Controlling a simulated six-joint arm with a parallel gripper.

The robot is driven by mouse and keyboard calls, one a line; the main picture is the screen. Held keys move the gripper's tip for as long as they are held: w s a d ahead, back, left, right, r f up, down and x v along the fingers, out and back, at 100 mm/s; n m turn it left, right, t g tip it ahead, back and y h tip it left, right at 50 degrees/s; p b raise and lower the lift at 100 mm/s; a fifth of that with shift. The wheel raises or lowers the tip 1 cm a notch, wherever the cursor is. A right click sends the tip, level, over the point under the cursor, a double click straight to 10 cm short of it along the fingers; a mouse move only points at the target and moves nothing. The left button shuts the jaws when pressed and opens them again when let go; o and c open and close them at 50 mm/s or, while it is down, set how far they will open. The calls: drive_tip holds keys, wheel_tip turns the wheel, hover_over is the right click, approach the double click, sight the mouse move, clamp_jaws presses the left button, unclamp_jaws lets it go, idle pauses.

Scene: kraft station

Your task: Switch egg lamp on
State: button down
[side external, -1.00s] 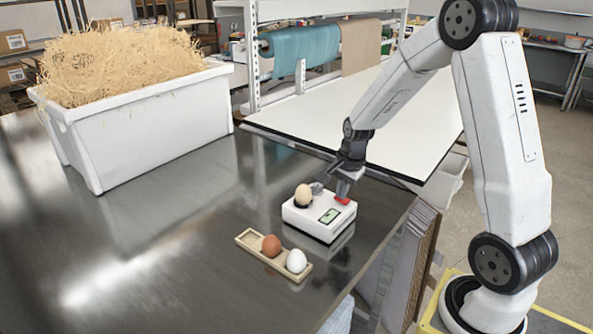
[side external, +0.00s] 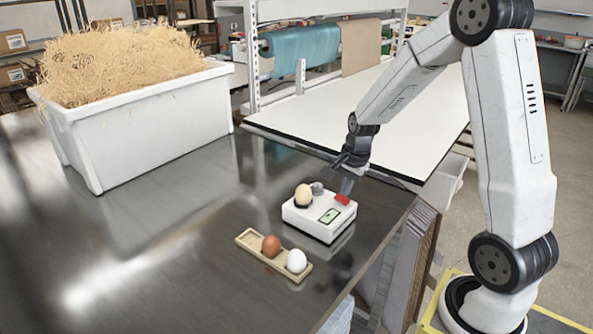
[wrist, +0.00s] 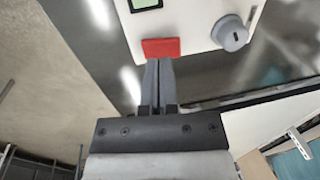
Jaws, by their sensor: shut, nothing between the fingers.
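The egg lamp (side external: 313,225) is a white box near the table's right edge. A cream egg (side external: 303,195) sits in a dark seat on its top; I cannot tell if it is lit. Its top also carries a green display (side external: 328,215), a grey round knob (side external: 317,188) and a red rocker switch (side external: 342,199). The switch also shows in the wrist view (wrist: 161,47), beside the knob (wrist: 231,34). My gripper (wrist: 158,64) is shut and empty, its tips at the switch's near edge in that view. I cannot tell whether they touch, or which way the switch is tilted.
A wooden tray (side external: 244,237) with a brown egg (side external: 271,246) and a white egg (side external: 296,261) lies in front of the lamp. A white tub (side external: 150,130) of straw stands at the back left. The dark metal table (side external: 160,240) is clear between them.

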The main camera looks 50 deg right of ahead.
wheel_tip(320, 180, up, 12)
drive_tip(key=s, duration=0.2)
drive_tip(key=shift+s+r, duration=0.2)
drive_tip(key=shift+s, duration=0.15)
idle(0.3)
drive_tip(key=shift+w+t, duration=0.3)
drive_tip(key=shift+w, duration=0.4)
drive_tip(key=shift+f, duration=0.1)
drive_tip(key=x, duration=1.3)
drive_tip(key=shift+w+f, duration=0.1)
drive_tip(key=shift+f, duration=0.25)
